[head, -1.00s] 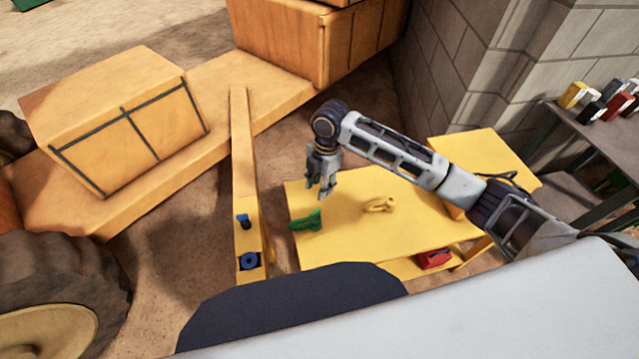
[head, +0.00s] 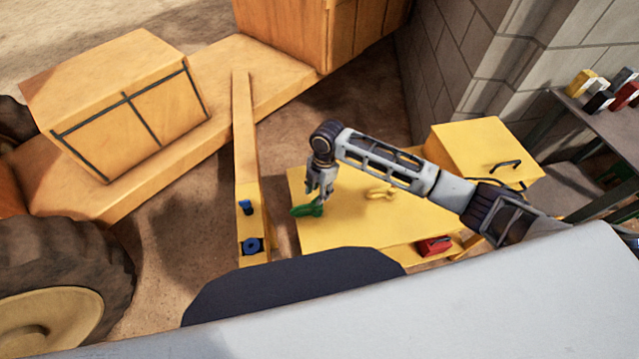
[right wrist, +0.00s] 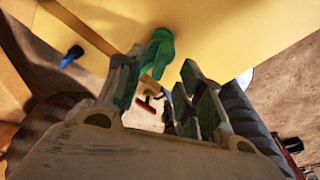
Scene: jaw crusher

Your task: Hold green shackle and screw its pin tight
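The green shackle (head: 308,209) lies at the left edge of the yellow tabletop (head: 345,225). My right gripper (head: 319,194) points down just above and beside it, overlapping it in the head view. In the right wrist view the green shackle (right wrist: 158,50) shows beyond the fingertips, roughly between the two fingers. The fingers of my right gripper (right wrist: 158,72) are apart, and I see no clear grip on the shackle. Its pin cannot be made out. My left gripper is not in view.
A yellow shackle (head: 382,192) lies further right on the tabletop. A red object (head: 434,245) sits on a lower shelf. A yellow beam (head: 244,160) with blue parts stands left of the table. A yellow box (head: 480,155) stands behind right.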

